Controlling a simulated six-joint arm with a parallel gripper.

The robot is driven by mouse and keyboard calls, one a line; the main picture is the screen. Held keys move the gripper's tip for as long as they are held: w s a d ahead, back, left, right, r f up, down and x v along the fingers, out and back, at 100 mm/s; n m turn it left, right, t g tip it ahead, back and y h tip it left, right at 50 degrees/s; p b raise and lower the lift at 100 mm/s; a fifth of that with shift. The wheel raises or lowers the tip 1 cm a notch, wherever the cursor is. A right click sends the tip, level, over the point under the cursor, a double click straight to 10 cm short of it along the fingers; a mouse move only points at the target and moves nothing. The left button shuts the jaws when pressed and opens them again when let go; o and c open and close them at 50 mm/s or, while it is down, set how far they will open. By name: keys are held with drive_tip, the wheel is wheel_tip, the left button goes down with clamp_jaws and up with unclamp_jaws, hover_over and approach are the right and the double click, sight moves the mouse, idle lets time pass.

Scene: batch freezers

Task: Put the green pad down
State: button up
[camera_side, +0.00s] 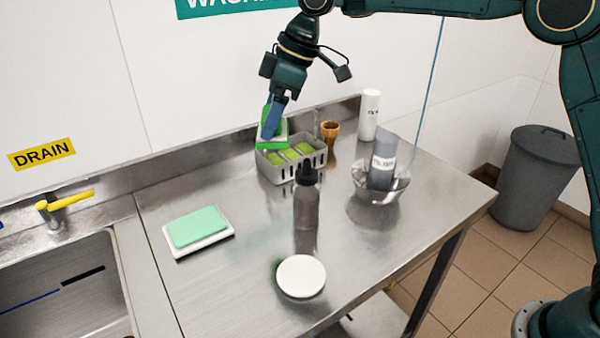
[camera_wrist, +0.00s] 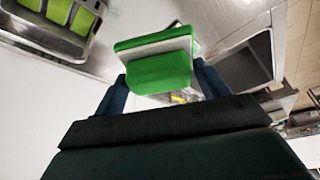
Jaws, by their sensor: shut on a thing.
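A green pad with a white layer (camera_wrist: 160,68) is held between the two blue fingers of my gripper (camera_wrist: 160,84) in the wrist view. In the side view my gripper (camera_side: 272,118) points down and holds the green pad (camera_side: 268,143) at the back left of a grey slotted caddy (camera_side: 284,172). The fingers partly hide the pad there. I cannot tell whether the pad touches the caddy. Inside the caddy lie light green pads (camera_side: 301,149), which also show in the wrist view (camera_wrist: 60,12).
A mint pad on a white tray (camera_side: 198,228) lies at left near the sink (camera_side: 60,290). A dark bottle (camera_side: 306,200) and white disc (camera_side: 301,276) stand in front of the caddy. A metal bowl with a grey bottle (camera_side: 382,170), a brown cup (camera_side: 329,132) and white bottle (camera_side: 369,113) are right.

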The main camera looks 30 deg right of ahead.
drive_tip(key=w+d+m+t+h, duration=0.1)
drive_tip(key=w+d+m, duration=0.15)
drive_tip(key=d, duration=0.85)
drive_tip(key=w+d+m+t+h, duration=0.15)
drive_tip(key=d+m, duration=0.25)
drive_tip(key=d, duration=0.8)
drive_tip(key=s+d+m+h, duration=0.1)
drive_tip(key=d+m, duration=0.2)
drive_tip(key=d, duration=0.7)
drive_tip(key=s+d+m, duration=0.2)
drive_tip(key=d, duration=0.7)
wheel_tip(320, 180, down, 16)
drive_tip(key=shift+w+d+r, duration=0.1)
drive_tip(key=shift+r, duration=0.1)
drive_tip(key=shift+g, duration=0.25)
drive_tip(key=shift+f, duration=2.1)
drive_tip(key=shift+f, duration=0.15)
drive_tip(key=o, duration=1)
